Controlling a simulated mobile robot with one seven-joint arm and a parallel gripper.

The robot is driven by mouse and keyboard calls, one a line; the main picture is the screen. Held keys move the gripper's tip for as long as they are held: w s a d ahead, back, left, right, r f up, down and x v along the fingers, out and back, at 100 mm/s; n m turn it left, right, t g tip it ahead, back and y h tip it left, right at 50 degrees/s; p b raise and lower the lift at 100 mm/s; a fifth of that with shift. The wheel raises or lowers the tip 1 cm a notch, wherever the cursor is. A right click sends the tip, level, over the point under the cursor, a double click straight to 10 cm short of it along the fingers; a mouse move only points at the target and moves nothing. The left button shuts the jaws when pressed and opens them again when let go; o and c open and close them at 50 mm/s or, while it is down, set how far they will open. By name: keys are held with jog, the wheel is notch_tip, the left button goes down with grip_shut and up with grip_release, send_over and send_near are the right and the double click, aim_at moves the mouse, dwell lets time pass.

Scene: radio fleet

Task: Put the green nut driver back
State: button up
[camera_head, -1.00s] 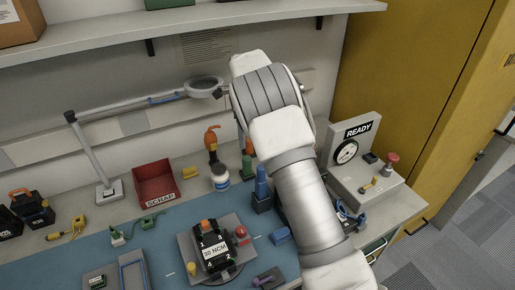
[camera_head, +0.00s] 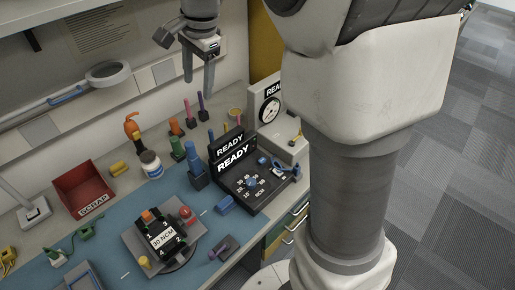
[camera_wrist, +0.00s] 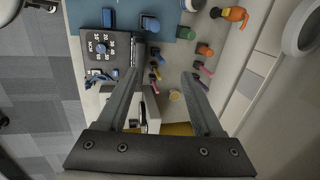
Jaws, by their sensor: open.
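A green upright handle (camera_head: 177,148), which looks like the green nut driver, stands on the bench beside a blue one (camera_head: 193,160). It also shows in the wrist view (camera_wrist: 185,33), near the top centre; I cannot make out its shaft or seat. My gripper (camera_head: 198,86) hangs above the back of the bench, fingers down, higher than the handles. It is open and empty. In the wrist view its fingers (camera_wrist: 160,74) are spread apart, with small coloured handles beyond and between them.
An orange handle (camera_head: 175,127) and thin pink and purple ones stand behind the green one. A white jar (camera_head: 151,165), a red scrap bin (camera_head: 84,189), a dark READY unit (camera_head: 250,182) and a 30 NCM fixture (camera_head: 162,238) surround it. My arm covers the right side.

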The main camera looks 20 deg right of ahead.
jog(key=s+d+n+t, duration=0.1)
jog(key=s+n, duration=0.5)
jog(key=s, duration=0.6)
jog(key=s+d+n+t+h, duration=0.1)
jog(key=s+d+n+t, duration=0.1)
jog(key=s+n, duration=0.5)
jog(key=s+d+f, duration=0.1)
jog(key=s, duration=0.4)
